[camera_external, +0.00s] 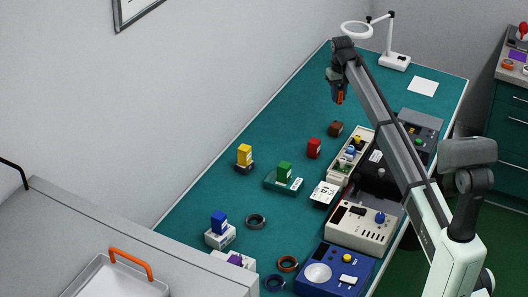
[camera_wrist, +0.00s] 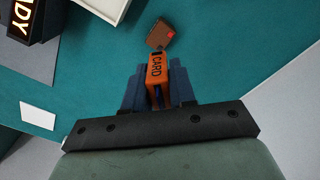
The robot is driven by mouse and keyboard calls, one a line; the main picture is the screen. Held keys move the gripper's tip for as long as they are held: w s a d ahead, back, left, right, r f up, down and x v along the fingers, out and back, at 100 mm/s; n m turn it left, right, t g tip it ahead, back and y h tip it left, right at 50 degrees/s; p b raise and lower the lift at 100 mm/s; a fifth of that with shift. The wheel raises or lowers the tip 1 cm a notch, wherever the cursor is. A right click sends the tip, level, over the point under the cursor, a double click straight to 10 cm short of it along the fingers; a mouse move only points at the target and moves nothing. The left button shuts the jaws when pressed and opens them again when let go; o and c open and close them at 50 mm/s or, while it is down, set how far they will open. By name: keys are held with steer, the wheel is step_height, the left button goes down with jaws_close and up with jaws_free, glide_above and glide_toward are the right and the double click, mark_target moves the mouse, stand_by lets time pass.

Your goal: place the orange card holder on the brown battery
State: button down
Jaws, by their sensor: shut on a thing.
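The orange card holder (camera_wrist: 156,70), marked CARD, is between the fingers of my gripper (camera_wrist: 160,88) in the wrist view. My gripper is shut on it. In the external view the gripper (camera_external: 338,96) holds the orange card holder (camera_external: 340,98) in the air above the far part of the bench. The brown battery (camera_external: 336,128) stands on the teal bench, below and nearer than the gripper. In the wrist view the brown battery (camera_wrist: 160,35) shows just beyond the card holder's far end, apart from it. The lower part of the card holder is partly hidden by the fingers.
A red block (camera_external: 314,148) stands close to the brown battery. A long tray (camera_external: 345,170) with small parts and a dark device (camera_external: 420,128) stand to the right. A lamp (camera_external: 394,61) and a white sheet (camera_external: 423,86) are at the far end. The bench left of the battery is clear.

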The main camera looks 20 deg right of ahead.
steer(key=shift+f, duration=4.7)
steer(key=shift+f, duration=0.1)
steer(key=c, duration=0.9)
jaws_free()
steer(key=shift+c, duration=0.2)
step_height(320, 180, up, 12)
steer(key=shift+r, duration=0.15)
